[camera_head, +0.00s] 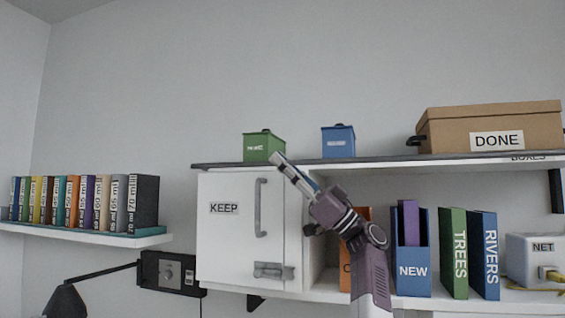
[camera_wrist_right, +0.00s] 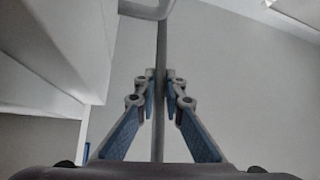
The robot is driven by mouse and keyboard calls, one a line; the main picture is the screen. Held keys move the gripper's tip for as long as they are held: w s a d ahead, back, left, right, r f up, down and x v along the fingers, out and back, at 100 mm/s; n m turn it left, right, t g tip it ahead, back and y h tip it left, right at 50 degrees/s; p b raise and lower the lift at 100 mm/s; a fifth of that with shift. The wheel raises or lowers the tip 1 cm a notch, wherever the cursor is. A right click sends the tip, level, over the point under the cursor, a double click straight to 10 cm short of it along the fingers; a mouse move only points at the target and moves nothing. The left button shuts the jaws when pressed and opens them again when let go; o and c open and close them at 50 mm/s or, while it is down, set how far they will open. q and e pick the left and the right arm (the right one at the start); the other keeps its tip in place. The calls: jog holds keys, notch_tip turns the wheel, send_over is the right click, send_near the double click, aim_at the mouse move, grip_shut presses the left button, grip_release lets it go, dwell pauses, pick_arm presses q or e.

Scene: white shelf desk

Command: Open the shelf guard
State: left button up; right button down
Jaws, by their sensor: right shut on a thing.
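The shelf guard (camera_head: 226,165) appears as a thin dark grey bar along the front edge of the top shelf. My right gripper (camera_head: 276,159) reaches up to this edge, above the door marked KEEP. In the right wrist view, the right gripper (camera_wrist_right: 159,80) is shut on a thin grey bar, which looks like the guard (camera_wrist_right: 161,45). The bar runs between its two fingers, with a lighter bent grey piece at the top. The fingers hide the gripped stretch. My left gripper is not in view.
A green box (camera_head: 258,147) and a blue box (camera_head: 338,141) stand on the top shelf, with the DONE box (camera_head: 450,130) at right. The KEEP door (camera_head: 225,245) is shut. Blue NEW holder (camera_head: 413,284) and upright books stand below. The wall above is clear.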

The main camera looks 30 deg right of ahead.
jog(key=c, duration=2)
grip_release()
jog(key=v, duration=0.7)
jog(key=shift+s+d+f, duration=0.1)
jog(key=shift+d+f, duration=0.1)
jog(key=shift+d, duration=0.05)
jog(key=shift+a, duration=0.1)
